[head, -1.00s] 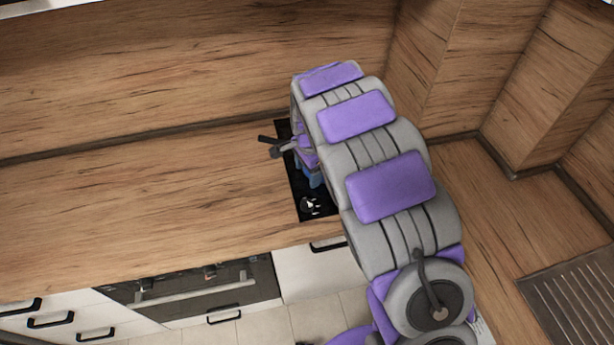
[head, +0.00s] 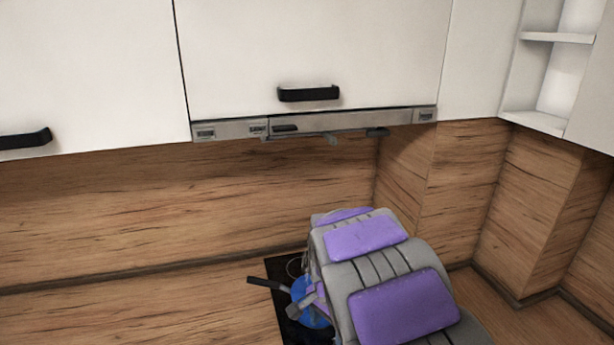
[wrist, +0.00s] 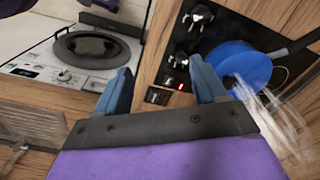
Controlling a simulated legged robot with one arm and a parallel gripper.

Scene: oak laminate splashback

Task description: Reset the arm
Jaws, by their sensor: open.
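My gripper (wrist: 162,78) is open in the wrist view, its two blue-grey fingers spread with nothing between them. To the right of its fingers is a blue pan (wrist: 240,65) with a dark handle, on a black hob (wrist: 222,20). In the head view, my grey and purple arm reaches down to the hob (head: 280,268) and hides most of it. Part of the blue pan (head: 312,318) shows beside the arm, with its dark handle pointing left.
White wall cabinets (head: 320,45) and a grey extractor hood (head: 355,122) hang above the counter. The wooden splashback (head: 200,205) runs behind. A white machine with a round door (wrist: 90,50) shows in the wrist view. The counter left of the hob (head: 150,315) is clear.

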